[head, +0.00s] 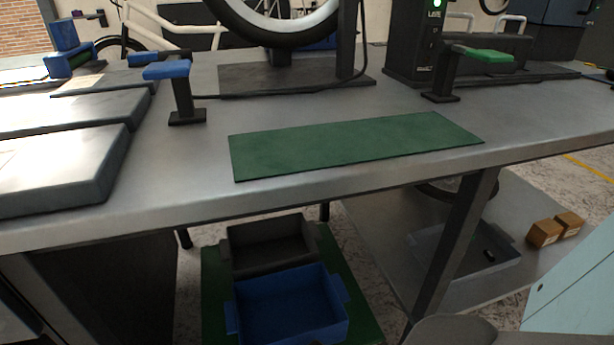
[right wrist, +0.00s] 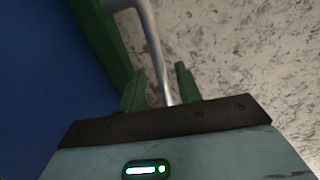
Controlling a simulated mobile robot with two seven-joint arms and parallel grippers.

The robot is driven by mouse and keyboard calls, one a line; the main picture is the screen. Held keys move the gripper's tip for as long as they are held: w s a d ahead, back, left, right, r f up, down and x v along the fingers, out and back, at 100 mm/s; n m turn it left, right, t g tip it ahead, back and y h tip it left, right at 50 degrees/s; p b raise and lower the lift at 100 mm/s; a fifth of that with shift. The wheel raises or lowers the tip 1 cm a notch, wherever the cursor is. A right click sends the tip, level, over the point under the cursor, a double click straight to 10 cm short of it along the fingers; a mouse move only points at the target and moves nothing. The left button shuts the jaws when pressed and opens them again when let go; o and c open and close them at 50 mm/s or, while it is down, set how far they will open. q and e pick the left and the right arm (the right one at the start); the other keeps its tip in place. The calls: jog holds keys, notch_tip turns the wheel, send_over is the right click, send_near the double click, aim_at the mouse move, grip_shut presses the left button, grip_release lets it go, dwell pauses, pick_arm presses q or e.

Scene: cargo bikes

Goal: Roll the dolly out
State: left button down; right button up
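The dolly (head: 214,280) is a green flat platform on the floor under the workbench in the head view. It carries a blue bin (head: 290,310) in front and a dark grey bin (head: 268,245) behind. In the right wrist view, the green dolly edge (right wrist: 103,45) runs beside the blue bin (right wrist: 35,75). A silver bar-like handle (right wrist: 155,50) bends down from the dolly's edge. My right gripper (right wrist: 162,88) has its two green fingers apart, with the handle running between them and gaps visible beside it. My left gripper is not in view.
The metal workbench (head: 190,205) overhangs the dolly, with a dark leg (head: 455,255) to its right. A green mat (head: 350,143) lies on top. A lower shelf at right holds a grey tray (head: 465,255) and small brown boxes (head: 545,233). Speckled floor shows beside the dolly.

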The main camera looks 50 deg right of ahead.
jog(key=shift+c, duration=0.4)
grip_shut()
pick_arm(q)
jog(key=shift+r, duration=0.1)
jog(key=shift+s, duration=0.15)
